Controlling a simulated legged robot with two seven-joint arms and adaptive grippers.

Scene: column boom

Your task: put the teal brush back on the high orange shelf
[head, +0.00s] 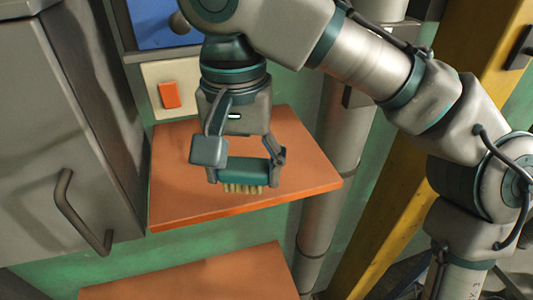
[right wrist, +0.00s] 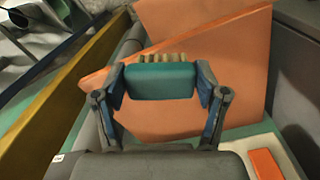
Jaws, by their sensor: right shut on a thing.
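The teal brush (head: 243,172) has pale bristles that point down in the head view. My right gripper (head: 240,168) is shut on it, one finger at each end. The brush appears over the high orange shelf (head: 180,205); whether the bristles touch the shelf I cannot tell. In the right wrist view the brush (right wrist: 160,80) lies between the two fingers of my right gripper (right wrist: 160,84), with the orange shelf (right wrist: 155,120) behind it. My left gripper is not in view.
A grey cabinet (head: 60,130) with a bar handle (head: 78,212) stands left of the shelf. A lower orange shelf (head: 190,280) is below. A grey pipe (head: 335,150) and a yellow post (head: 415,190) stand right. An orange switch (head: 169,95) is on the wall behind.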

